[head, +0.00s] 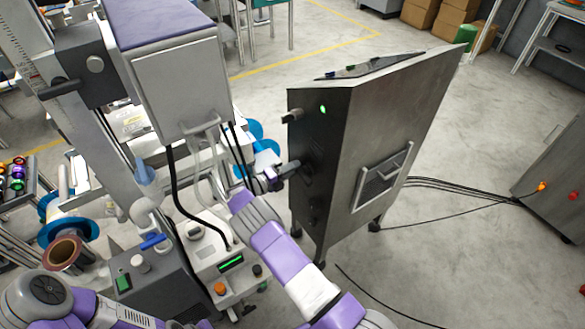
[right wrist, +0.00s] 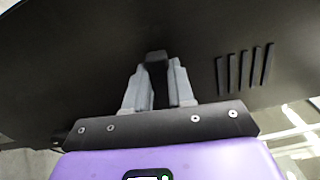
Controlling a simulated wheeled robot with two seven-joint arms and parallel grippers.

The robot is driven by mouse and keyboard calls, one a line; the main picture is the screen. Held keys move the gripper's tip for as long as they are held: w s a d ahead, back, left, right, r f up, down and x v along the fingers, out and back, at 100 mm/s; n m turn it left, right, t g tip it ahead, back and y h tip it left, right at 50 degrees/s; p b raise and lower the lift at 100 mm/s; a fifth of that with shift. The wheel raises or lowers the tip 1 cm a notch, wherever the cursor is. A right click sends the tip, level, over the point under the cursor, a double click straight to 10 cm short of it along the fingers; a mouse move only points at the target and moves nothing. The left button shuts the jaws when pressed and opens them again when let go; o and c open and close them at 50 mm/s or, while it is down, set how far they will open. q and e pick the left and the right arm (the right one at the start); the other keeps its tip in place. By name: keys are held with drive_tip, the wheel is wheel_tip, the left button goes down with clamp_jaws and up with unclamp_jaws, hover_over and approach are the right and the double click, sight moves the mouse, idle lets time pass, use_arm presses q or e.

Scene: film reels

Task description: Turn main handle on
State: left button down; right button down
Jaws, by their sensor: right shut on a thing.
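The dark main handle (head: 289,168) sticks out from the black side panel of the grey metal control cabinet (head: 385,130). My right gripper (head: 272,182) reaches this panel from the lower left. In the right wrist view, the two grey fingers of my right gripper (right wrist: 160,92) are shut on the dark handle (right wrist: 157,62), which stands between them. Its exact turn angle is hard to tell. A small green light (head: 322,109) glows higher on the same panel. Part of my left arm shows at the lower left; its gripper is out of view.
A machine with a grey box (head: 183,85), hanging cables and blue reels (head: 262,140) stands close on the left. Vent slots (right wrist: 245,68) are right of the handle in the wrist view. Black cables (head: 460,188) run over the floor. Open floor lies behind the cabinet.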

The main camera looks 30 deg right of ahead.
drive_tip(key=shift+s+f+n, duration=0.3)
drive_tip(key=shift+f+n, duration=0.25)
drive_tip(key=shift+n, duration=0.15)
drive_tip(key=c, duration=1.1)
unclamp_jaws()
drive_tip(key=shift+o, duration=0.7)
drive_tip(key=shift+r, duration=0.2)
drive_tip(key=a+p, duration=0.1)
drive_tip(key=a, duration=0.6)
drive_tip(key=shift+s+a, duration=0.2)
drive_tip(key=shift+s, duration=0.1)
